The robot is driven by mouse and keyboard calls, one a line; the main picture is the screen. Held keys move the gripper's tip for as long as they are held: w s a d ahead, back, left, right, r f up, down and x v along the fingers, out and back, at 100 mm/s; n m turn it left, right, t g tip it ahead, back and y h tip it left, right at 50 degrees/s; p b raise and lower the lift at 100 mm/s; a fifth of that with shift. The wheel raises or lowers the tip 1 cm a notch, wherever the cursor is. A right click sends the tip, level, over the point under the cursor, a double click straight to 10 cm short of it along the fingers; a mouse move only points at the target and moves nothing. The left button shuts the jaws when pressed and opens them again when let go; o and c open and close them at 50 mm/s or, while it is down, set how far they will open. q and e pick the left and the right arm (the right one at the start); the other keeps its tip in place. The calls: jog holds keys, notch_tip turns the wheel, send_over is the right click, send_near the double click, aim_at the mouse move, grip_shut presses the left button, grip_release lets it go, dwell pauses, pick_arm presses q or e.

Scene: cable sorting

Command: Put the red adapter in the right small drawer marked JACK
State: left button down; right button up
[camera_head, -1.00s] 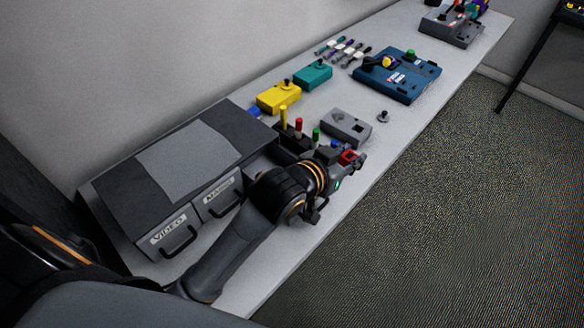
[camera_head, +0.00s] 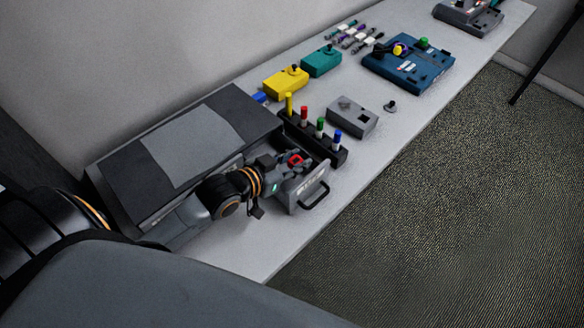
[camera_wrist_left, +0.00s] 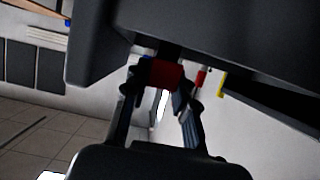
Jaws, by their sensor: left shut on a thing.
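The red adapter (camera_head: 296,160) is held in my left gripper (camera_head: 286,164). In the left wrist view the red adapter (camera_wrist_left: 166,74) sits between the two fingers of the gripper (camera_wrist_left: 160,84). A small grey drawer (camera_head: 306,191) with a dark handle stands pulled out at the right end of the dark cabinet (camera_head: 110,182). Its front label is too blurred to read. My left gripper and the adapter are over or just behind this drawer's front; the exact height is unclear. My arm hides the cabinet's other drawer fronts. My right gripper is not in view.
A dark rack (camera_head: 322,146) with several coloured plugs stands close behind the drawer. A grey box (camera_head: 352,116), yellow box (camera_head: 285,82), teal box (camera_head: 321,61) and blue unit (camera_head: 408,63) lie farther along the table. The table's front strip (camera_head: 345,190) is clear.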

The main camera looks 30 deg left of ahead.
pick_arm(q)
jog(key=f, duration=0.1)
jog(key=a+f, duration=0.1)
jog(key=f, duration=0.1)
jog(key=shift+s+f+p, duration=0.1)
jog(key=shift+s+p, duration=0.05)
jog(key=shift+p, duration=0.25)
jog(key=shift+d+f, duration=0.1)
jog(key=shift+f, duration=0.35)
jog(key=c, duration=1.1)
grip_release()
jog(key=shift+f, duration=0.1)
jog(key=b+v, duration=0.1)
jog(key=v, duration=1.1)
